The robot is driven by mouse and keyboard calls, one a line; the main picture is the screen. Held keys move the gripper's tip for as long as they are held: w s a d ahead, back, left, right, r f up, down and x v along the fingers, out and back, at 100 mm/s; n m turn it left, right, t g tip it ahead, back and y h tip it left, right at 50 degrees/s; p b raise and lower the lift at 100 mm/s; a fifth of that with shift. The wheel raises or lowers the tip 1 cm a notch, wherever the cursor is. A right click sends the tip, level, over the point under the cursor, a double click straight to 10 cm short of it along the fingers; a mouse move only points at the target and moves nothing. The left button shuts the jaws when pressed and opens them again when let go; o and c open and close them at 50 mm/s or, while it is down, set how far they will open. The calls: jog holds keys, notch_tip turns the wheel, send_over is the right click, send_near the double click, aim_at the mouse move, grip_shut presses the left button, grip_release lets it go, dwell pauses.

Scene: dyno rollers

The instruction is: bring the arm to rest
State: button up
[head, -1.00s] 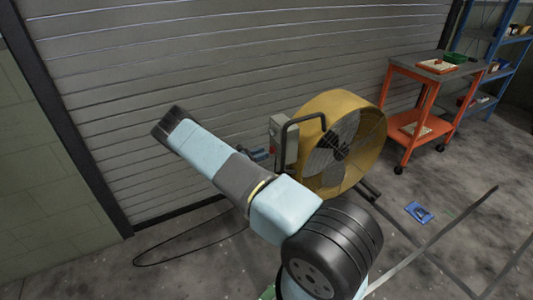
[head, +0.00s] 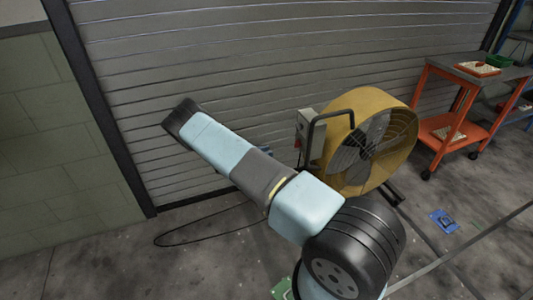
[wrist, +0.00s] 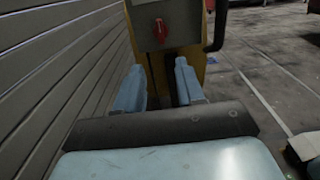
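My arm stretches from the lower middle of the head view up and left, in front of the shutter. My gripper (head: 264,151) is mostly hidden behind the arm there; only a small bluish part shows. In the wrist view my gripper (wrist: 158,85) has its two fingers apart with nothing held between them. Beyond the fingers stands the yellow drum fan (head: 365,142) with its grey switch box (wrist: 165,22) and red knob. I cannot tell the exact gap between the fingertips and the fan, and no contact shows.
A grey roller shutter (head: 280,50) runs behind the arm. A black cable (head: 185,240) loops on the floor. An orange cart (head: 450,125) stands at the right, and a blue item (head: 444,222) lies on the floor. The floor at lower left is clear.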

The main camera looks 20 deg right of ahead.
jog(key=s+r+m+g+y, duration=0.1)
jog(key=s+r+m+y, duration=0.35)
jog(key=r, duration=0.85)
jog(key=s+r+m+g+y, duration=0.1)
jog(key=s+r+m+y, duration=0.4)
jog(key=r, duration=0.7)
jog(key=s+r+m+y, duration=0.25)
jog(key=s+r, duration=0.35)
jog(key=r, duration=0.7)
jog(key=s+a+r+m+t+y, duration=0.1)
jog(key=s+a+r+m+y, duration=0.1)
jog(key=s+r, duration=0.45)
jog(key=s+a+r+m+t+y, duration=0.2)
jog(key=s+r, duration=0.3)
jog(key=s, duration=0.2)
jog(key=s+a+r+m+t+y, duration=0.1)
jog(key=s+a+t, duration=0.1)
jog(key=s, duration=0.6)
jog(key=s+a+r+m+t+y, duration=0.1)
jog(key=s+a+r+t, duration=0.1)
jog(key=s, duration=0.6)
jog(key=shift+s+r+m, duration=0.2)
jog(key=shift+r+m, duration=0.1)
